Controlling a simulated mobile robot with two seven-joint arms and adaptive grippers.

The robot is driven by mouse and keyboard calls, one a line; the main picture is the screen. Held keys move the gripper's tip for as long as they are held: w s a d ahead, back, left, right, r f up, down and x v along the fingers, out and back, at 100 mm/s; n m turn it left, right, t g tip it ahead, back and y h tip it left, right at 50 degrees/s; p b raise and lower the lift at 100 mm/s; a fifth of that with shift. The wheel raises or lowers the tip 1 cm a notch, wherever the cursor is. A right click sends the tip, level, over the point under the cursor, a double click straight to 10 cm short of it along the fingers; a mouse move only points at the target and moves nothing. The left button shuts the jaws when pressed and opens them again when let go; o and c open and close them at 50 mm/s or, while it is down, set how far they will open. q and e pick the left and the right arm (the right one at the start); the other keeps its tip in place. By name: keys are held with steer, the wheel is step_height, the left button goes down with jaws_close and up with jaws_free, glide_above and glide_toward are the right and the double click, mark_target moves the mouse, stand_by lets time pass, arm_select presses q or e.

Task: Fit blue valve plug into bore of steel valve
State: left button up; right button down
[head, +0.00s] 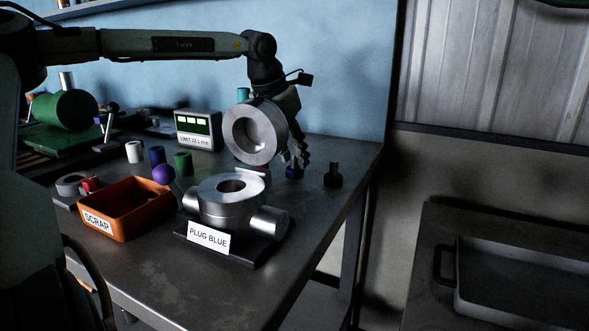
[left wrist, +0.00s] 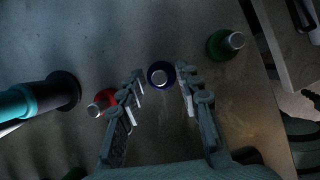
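The blue valve plug (head: 294,173) stands upright on the bench, right of the valve. In the left wrist view the blue plug (left wrist: 161,75) shows its silver top in line with the gap between my fingers. My left gripper (head: 297,158) points down just above it, open and empty; its fingertips (left wrist: 159,84) are apart on either side of the plug's line. I cannot tell whether they touch it. The steel valve (head: 213,213) sits on a dark base behind a "PLUG BLUE" label, its bore (head: 232,186) facing up and empty-looking. My right gripper is not in view.
A dark plug (head: 333,175) stands to the right; a red plug (left wrist: 103,102) and a green one (left wrist: 222,43) flank the blue one in the wrist view. The orange SCRAP bin (head: 125,232) is left of the valve. The bench edge lies close on the right.

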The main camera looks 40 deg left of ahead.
arm_select(q)
jaws_close()
steer(key=shift+r, duration=0.15)
